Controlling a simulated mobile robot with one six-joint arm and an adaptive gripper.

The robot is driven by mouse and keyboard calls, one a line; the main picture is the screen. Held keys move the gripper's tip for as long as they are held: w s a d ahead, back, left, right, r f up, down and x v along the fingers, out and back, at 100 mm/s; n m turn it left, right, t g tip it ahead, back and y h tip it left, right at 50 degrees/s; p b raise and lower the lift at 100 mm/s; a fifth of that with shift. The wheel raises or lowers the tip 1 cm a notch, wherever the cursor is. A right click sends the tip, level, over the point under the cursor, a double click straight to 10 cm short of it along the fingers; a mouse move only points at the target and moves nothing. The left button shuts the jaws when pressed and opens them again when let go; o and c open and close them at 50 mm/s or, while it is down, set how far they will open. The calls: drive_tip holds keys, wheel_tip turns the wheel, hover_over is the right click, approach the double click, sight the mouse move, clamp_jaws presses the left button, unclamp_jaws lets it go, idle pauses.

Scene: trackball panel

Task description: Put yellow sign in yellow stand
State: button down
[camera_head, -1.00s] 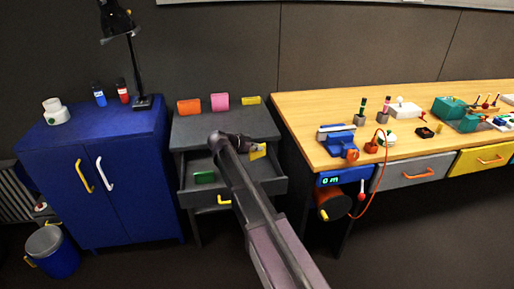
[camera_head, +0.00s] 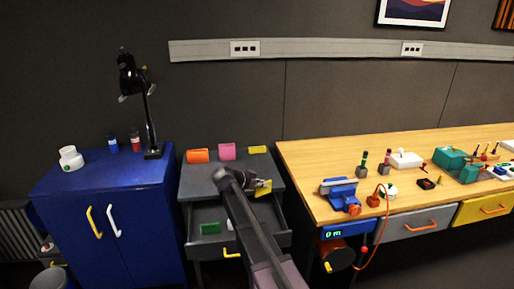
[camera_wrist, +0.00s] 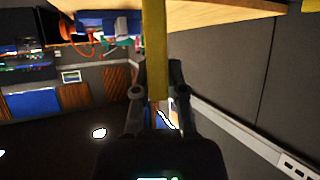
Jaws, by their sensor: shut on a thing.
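My gripper (camera_head: 258,185) is shut on the yellow sign (camera_head: 264,188). It holds the sign in front of the grey drawer unit's top, above the open drawer. In the wrist view the sign (camera_wrist: 154,45) is a narrow upright yellow strip, seen nearly edge-on between the two dark fingers of my gripper (camera_wrist: 156,80). The yellow stand (camera_head: 257,149) is a small low block at the right back of the grey unit's top. It stands apart from the sign, farther back.
An orange block (camera_head: 198,156) and a pink block (camera_head: 227,152) stand left of the yellow stand. The open drawer (camera_head: 270,239) holds a green piece (camera_head: 210,228). A blue cabinet (camera_head: 105,215) is at left, and a wooden workbench (camera_head: 305,165) with a blue vise (camera_head: 341,193) at right.

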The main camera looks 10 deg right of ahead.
wheel_tip(320, 180, up, 10)
drive_tip(key=p, duration=0.8)
drive_tip(key=shift+f, duration=0.25)
